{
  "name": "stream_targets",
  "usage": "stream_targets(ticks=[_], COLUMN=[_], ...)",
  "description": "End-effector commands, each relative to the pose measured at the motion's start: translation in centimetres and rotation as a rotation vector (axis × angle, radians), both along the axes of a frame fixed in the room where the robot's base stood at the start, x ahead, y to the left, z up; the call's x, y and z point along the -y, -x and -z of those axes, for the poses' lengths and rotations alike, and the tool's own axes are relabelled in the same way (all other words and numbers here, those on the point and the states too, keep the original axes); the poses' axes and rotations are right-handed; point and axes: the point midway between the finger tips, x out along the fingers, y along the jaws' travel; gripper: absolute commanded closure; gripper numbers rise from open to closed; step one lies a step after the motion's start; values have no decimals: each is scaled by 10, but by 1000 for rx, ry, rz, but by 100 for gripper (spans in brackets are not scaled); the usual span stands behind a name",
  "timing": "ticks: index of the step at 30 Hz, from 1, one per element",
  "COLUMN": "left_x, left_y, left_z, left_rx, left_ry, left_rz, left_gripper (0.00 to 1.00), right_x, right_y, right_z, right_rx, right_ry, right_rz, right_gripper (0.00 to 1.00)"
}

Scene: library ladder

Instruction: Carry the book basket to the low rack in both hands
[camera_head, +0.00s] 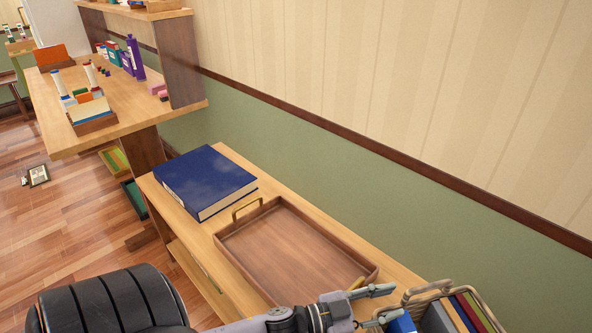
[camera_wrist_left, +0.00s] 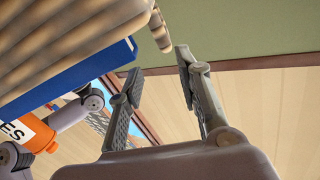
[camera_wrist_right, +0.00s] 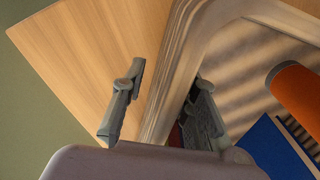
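The book basket (camera_head: 485,300), woven and tan with several books upright in it, is at the lower right of the head view, cut off by the frame edge. My left gripper (camera_head: 383,304) is open at its near left end. In the left wrist view the left fingers (camera_wrist_left: 157,75) are apart, with the basket's slatted side (camera_wrist_left: 70,45) close by and nothing clearly between them. In the right wrist view my right gripper (camera_wrist_right: 165,105) is open, with the basket's rim or handle (camera_wrist_right: 172,75) passing between its fingers. The low rack cannot be surely identified.
A low wooden shelf unit (camera_head: 232,160) runs along the green wall. A large blue book (camera_head: 205,180) and an empty brown tray with handles (camera_head: 295,245) lie on it. A desk (camera_head: 120,115) with supplies stands beyond. An orange cylinder (camera_wrist_right: 297,92) shows in the right wrist view.

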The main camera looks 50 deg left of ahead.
Motion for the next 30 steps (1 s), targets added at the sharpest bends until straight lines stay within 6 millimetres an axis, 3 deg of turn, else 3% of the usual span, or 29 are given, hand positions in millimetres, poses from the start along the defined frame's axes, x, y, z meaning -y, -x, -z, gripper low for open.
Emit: stream_targets(ticks=[6, 14, 24, 30], left_x=[-17, -23, -23, -23], left_y=[30, 39, 38, 38], left_z=[2, 1, 1, 1], left_rx=[-5, -3, -3, -3], left_ry=[0, -1, -1, -1], left_rz=[0, 0, 0, 0], left_gripper=[68, 68, 68, 68], right_x=[0, 0, 0, 0], right_y=[0, -1, -1, -1], right_z=[0, -11, -80, -110], right_rx=[0, 3, 5, 2], right_ry=[0, -2, -1, 0], right_rz=[0, 0, -1, 0], right_gripper=[73, 73, 73, 73])
